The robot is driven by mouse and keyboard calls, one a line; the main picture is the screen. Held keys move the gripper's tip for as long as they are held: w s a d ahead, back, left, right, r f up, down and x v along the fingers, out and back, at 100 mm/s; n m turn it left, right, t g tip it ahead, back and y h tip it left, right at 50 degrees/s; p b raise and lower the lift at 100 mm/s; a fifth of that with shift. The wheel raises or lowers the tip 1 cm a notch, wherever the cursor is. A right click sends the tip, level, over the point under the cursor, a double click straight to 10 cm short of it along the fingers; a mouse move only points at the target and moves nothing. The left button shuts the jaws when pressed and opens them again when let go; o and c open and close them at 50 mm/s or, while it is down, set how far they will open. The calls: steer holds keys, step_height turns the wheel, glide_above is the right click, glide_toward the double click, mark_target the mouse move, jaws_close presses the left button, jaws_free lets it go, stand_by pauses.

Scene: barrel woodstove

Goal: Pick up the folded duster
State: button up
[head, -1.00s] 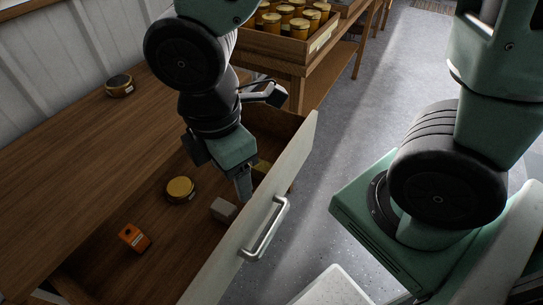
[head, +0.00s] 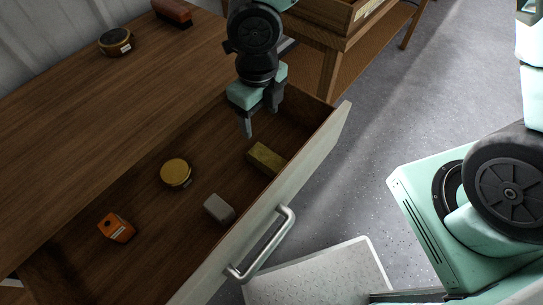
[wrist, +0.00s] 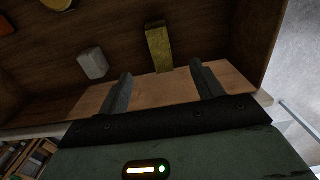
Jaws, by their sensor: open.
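A yellowish-olive oblong block (head: 265,158), which looks like the folded duster, lies in the open drawer near its front panel. It also shows in the wrist view (wrist: 159,48), beyond the fingers and roughly centred between them. My gripper (head: 260,118) is open and empty over the far end of the drawer, apart from the duster. In the wrist view my gripper's two fingers (wrist: 160,84) are spread, with nothing between their tips.
The drawer front (head: 268,205) has a metal handle. Inside are a grey block (head: 219,208), a round yellow-lidded tin (head: 175,173) and an orange box (head: 116,227). A dark tin (head: 116,42) and a brown object (head: 172,12) stand on the wooden top.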

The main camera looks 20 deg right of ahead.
mark_target(264, 154)
step_height(264, 154, down, 10)
steer(key=b, duration=0.3)
steer(key=shift+s, duration=0.1)
steer(key=shift+s+d+f+b, duration=0.15)
steer(key=shift+f+b, duration=0.45)
steer(key=shift+f, duration=0.75)
steer(key=shift+s+a+f+b, duration=0.15)
steer(key=shift+f+b, duration=0.45)
steer(key=shift+f, duration=0.7)
steer(key=shift+d, duration=0.1)
steer(key=c, duration=1.1)
steer(key=shift+r, duration=0.1)
steer(key=shift+c, duration=0.2)
step_height(264, 154, up, 10)
steer(key=p, duration=0.4)
